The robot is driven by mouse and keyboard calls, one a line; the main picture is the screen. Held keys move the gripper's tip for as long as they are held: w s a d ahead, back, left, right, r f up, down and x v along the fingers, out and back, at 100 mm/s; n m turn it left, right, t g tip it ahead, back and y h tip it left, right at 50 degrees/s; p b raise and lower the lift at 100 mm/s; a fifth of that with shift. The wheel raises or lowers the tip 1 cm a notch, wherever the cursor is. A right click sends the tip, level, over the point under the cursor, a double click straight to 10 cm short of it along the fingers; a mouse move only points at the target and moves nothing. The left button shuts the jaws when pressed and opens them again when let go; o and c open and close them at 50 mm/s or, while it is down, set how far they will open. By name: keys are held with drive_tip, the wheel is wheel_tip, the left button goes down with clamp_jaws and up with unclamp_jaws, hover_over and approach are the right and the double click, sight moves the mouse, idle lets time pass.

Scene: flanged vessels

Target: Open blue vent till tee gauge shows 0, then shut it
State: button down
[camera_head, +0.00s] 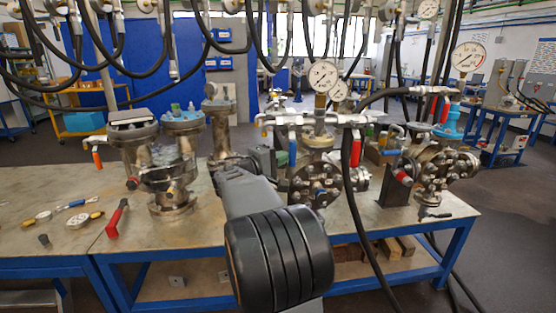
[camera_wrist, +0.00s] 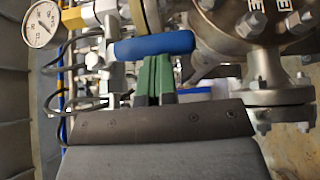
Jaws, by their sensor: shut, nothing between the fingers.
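The blue vent handle (camera_head: 292,149) hangs down from the silver manifold (camera_head: 310,119) in the head view. It lies sideways across the top middle of the wrist view (camera_wrist: 152,46). The tee gauge (camera_head: 323,75) stands above the manifold with a white dial. A white gauge (camera_wrist: 41,24) also shows at the wrist view's upper left. The needle readings are too small to tell. My gripper (camera_wrist: 155,62) has green fingers, shut and empty, with tips close against the blue handle. Whether they touch it, I cannot tell. My arm hides part of the bench in the head view.
A red handle (camera_head: 356,149) hangs right of the blue one. A black hose (camera_head: 350,215) runs down in front of the bench. Flanged vessels (camera_head: 437,168) stand at right. Loose tools, including a red-handled one (camera_head: 117,218), lie on the left bench top (camera_head: 50,190).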

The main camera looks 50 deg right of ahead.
drive_tip(key=shift+s+d+r, duration=0.1)
drive_tip(key=shift+s, duration=0.05)
drive_tip(key=w+a, duration=0.4)
drive_tip(key=a, duration=0.8)
drive_tip(key=shift+w+a+b, duration=0.3)
drive_tip(key=shift+b, duration=0.05)
